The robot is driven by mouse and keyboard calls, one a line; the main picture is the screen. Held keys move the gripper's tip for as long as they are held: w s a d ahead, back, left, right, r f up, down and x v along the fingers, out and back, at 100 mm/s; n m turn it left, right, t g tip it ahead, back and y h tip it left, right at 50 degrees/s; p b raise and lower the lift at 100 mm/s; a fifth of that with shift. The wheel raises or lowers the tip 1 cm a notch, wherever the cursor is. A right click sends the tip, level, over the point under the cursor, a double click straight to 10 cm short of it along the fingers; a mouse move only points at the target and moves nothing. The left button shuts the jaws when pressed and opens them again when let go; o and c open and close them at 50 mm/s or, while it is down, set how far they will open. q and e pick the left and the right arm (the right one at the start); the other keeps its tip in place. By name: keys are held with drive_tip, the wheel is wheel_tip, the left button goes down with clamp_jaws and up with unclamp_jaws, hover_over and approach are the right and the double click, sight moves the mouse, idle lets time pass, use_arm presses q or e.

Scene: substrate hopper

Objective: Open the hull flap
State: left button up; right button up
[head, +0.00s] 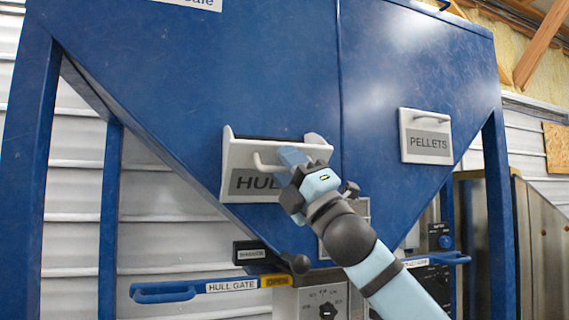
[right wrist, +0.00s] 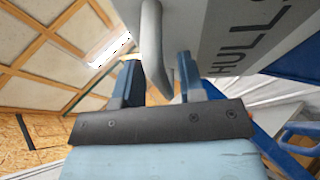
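The hull flap (head: 240,158) is a white panel with a grey HULL label on the blue hopper. It leans out at the top, with a dark gap and a side cheek showing, so it stands partly open. Its white bar handle (head: 262,165) also shows in the right wrist view (right wrist: 153,50). My right gripper (head: 302,150) is at the flap's right part and covers part of the label and handle. In the right wrist view its fingers (right wrist: 160,83) are apart, with the handle between them and a gap at the right finger. My left gripper is out of view.
The closed-looking PELLETS flap (head: 426,136) is to the right on the hopper (head: 400,60). Below are a blue HULL GATE lever (head: 165,293), a black knob (head: 296,263) and a grey dial box (head: 325,300). Blue frame legs (head: 30,150) stand at the sides.

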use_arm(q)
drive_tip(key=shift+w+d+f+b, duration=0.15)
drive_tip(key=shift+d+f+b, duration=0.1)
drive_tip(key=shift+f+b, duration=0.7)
use_arm(e)
drive_tip(key=v, duration=1.3)
drive_tip(key=shift+d, duration=0.2)
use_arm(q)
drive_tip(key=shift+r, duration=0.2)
